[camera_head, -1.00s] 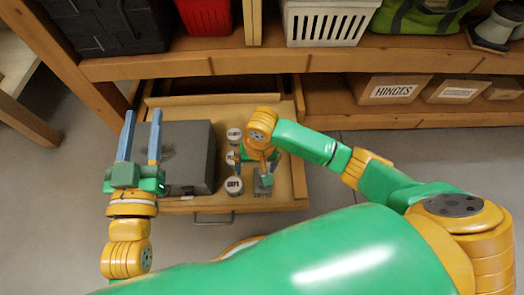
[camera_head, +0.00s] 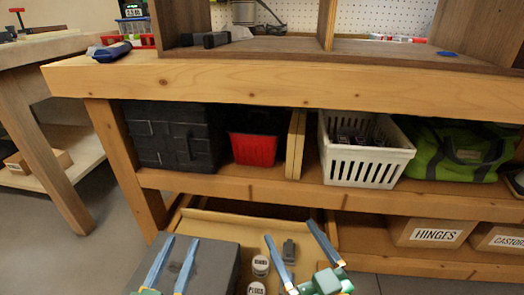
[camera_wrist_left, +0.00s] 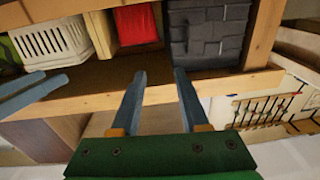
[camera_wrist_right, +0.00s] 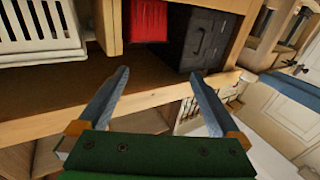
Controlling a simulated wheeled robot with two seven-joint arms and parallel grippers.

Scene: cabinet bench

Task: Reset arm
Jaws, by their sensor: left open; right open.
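My left gripper (camera_head: 181,242) is at the bottom of the head view, in front of the grey box in the drawer. Its blue fingers are apart with nothing between them; they also show in the left wrist view (camera_wrist_left: 159,76). My right gripper (camera_head: 290,233) is to its right, over the drawer's right part. Its fingers are spread wide and empty, as the right wrist view (camera_wrist_right: 160,75) also shows. Both point toward the bench. The lower arms are out of the head view.
The pulled-out drawer (camera_head: 222,218) holds a grey box (camera_head: 215,262), labelled round containers (camera_head: 260,266) and a small dark grey item (camera_head: 289,250). The shelf above holds a black case (camera_head: 172,135), red bin (camera_head: 252,149), white basket (camera_head: 365,160) and green bag (camera_head: 460,150). Labelled boxes (camera_head: 432,233) stand lower right.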

